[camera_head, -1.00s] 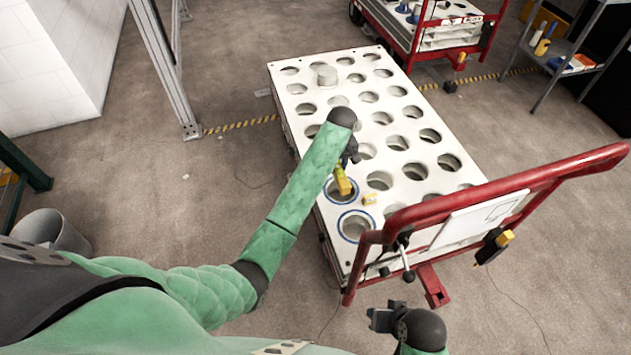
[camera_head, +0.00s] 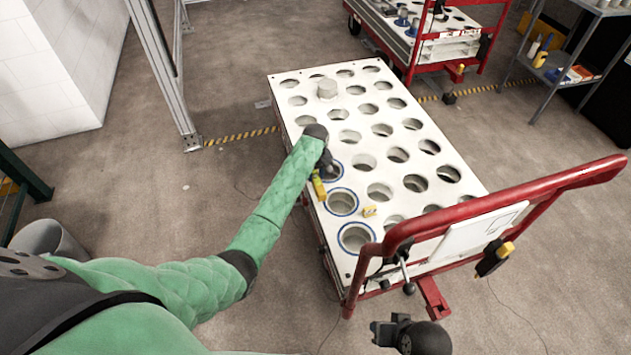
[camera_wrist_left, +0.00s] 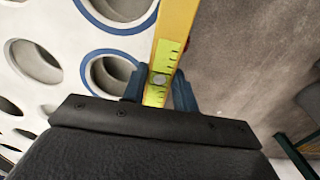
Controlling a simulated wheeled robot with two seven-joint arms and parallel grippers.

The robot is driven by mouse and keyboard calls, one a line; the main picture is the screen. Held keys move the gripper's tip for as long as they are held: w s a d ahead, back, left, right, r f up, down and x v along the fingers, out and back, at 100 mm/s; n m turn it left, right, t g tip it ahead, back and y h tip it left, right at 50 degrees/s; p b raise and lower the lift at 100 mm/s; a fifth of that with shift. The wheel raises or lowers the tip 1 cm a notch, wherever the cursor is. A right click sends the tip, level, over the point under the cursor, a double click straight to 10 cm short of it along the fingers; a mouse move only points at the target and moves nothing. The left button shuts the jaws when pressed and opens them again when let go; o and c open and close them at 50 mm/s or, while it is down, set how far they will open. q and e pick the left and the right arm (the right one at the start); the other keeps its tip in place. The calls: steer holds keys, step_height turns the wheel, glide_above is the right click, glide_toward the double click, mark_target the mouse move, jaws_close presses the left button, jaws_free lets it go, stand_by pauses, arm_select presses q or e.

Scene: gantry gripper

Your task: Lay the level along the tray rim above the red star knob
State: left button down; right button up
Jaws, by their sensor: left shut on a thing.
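My left gripper (camera_head: 324,170) is shut on the yellow level (camera_head: 319,186) at the left long edge of the white tray (camera_head: 320,111). In the left wrist view the level (camera_wrist_left: 172,58), with its green scale, runs up between the two fingers (camera_wrist_left: 158,90), beside blue-ringed holes. The tray edge lies just behind it with floor to the right; I cannot tell whether it touches the rim. My right gripper (camera_head: 385,332) is at the bottom of the head view, away from the tray; its jaw opening is unclear. I cannot make out the red star knob.
The tray has rows of round holes, several blue-ringed. The red cart handle (camera_head: 500,200) rises at the front right. Another cart (camera_head: 440,50) and a shelf (camera_head: 570,70) stand behind.

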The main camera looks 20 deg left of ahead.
mark_target(315, 176)
arm_select(q)
steer(key=shift+f, duration=1.95)
steer(key=shift+f, duration=0.15)
steer(key=c, duration=1.1)
jaws_free()
